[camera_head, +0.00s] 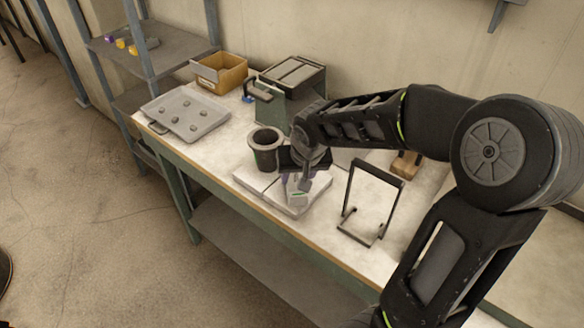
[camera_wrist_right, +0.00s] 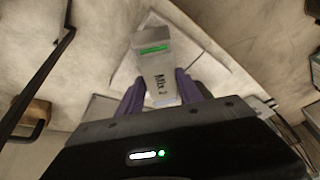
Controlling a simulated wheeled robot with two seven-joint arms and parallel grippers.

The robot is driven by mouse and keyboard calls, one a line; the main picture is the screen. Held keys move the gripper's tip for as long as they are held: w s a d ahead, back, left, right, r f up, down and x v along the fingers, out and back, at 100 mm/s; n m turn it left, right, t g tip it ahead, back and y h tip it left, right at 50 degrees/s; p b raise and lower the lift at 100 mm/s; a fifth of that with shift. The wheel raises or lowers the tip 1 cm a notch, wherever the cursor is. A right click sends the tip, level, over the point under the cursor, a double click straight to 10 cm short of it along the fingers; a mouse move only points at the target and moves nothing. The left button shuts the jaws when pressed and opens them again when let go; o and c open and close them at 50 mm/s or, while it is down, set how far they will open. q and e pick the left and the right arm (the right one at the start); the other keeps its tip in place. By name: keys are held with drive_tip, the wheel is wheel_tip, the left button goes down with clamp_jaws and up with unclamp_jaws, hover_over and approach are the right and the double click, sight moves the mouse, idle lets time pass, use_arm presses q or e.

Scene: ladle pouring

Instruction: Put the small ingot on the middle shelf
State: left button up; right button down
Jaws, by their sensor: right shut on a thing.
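My right gripper (camera_head: 297,180) is over the white slabs on the workbench, and its fingers point down. In the right wrist view its two purple fingers (camera_wrist_right: 160,94) are shut on a grey block (camera_wrist_right: 154,56) with a green stripe and the label "Mix 2". The block also shows in the head view (camera_head: 298,198), just above or on the slabs; I cannot tell whether it touches them. I cannot tell from its look whether it is the small ingot. The shelf rack (camera_head: 160,50) stands at the upper left. My left gripper is out of view.
A dark crucible (camera_head: 265,147) stands left of my right gripper. A grey tray (camera_head: 200,127) with several small lumps, a cardboard box (camera_head: 219,73) and a grey-green machine (camera_head: 272,105) are behind. A black frame stand (camera_head: 371,200) stands to the right. Small coloured items (camera_head: 121,43) lie on the rack.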

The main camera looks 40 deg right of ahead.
drive_tip(key=shift+w+d+r, duration=0.1)
drive_tip(key=shift+w+r, duration=0.05)
drive_tip(key=shift+w, duration=0.4)
drive_tip(key=w, duration=0.1)
drive_tip(key=w+p, duration=0.1)
drive_tip(key=shift+w+d, duration=0.35)
drive_tip(key=shift+d, duration=0.05)
drive_tip(key=shift+f+p, duration=0.3)
drive_tip(key=shift+f, duration=0.55)
drive_tip(key=shift+f, duration=0.15)
drive_tip(key=c, duration=0.8)
unclamp_jaws()
drive_tip(key=shift+s, duration=0.1)
